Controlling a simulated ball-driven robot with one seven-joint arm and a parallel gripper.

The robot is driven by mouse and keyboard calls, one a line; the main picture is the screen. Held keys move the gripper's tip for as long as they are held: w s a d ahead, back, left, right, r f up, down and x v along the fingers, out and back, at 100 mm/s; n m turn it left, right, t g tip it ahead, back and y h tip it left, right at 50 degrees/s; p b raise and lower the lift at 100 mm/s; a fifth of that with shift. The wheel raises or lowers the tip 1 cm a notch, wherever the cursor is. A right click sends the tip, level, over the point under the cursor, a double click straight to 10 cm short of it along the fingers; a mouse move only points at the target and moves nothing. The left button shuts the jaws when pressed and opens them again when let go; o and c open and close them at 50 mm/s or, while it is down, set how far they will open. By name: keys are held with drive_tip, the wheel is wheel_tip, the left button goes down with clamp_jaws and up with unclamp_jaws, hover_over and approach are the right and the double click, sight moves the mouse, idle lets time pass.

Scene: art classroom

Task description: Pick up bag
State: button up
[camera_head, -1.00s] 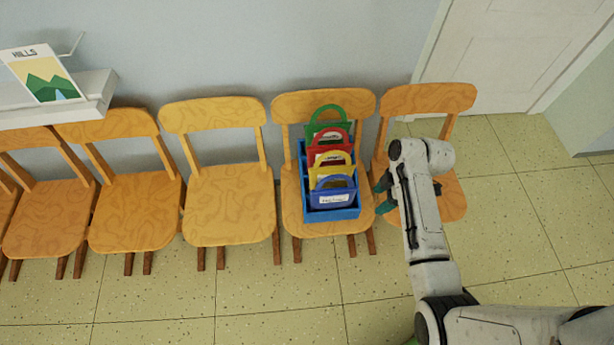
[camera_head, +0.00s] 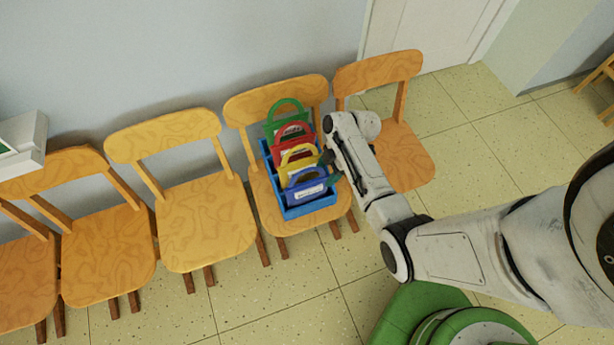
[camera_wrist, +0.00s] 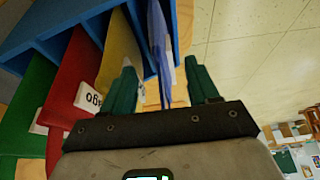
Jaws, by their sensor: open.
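Several bags stand in a row in a blue rack (camera_head: 312,209) on a wooden chair. From back to front they are a green bag (camera_head: 276,126), a red bag (camera_head: 290,140), a yellow bag (camera_head: 298,158) and a blue bag (camera_head: 306,185). My gripper (camera_head: 330,165) is at the right side of the rack, near the yellow and blue bags. In the wrist view my gripper (camera_wrist: 159,65) has its green fingers apart. The blue bag (camera_wrist: 160,50), seen edge-on, lies between them. The yellow bag (camera_wrist: 116,50) is by the left finger; contact cannot be told.
A row of wooden chairs stands along the wall, with an empty chair (camera_head: 203,205) left of the rack and another (camera_head: 398,155) behind my arm. A white shelf (camera_head: 25,140) juts out at the left. Floor in front is open.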

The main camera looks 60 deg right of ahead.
sight(323, 177)
drive_tip(key=x, duration=0.4)
drive_tip(key=shift+f, duration=0.15)
clamp_jaws()
idle(0.5)
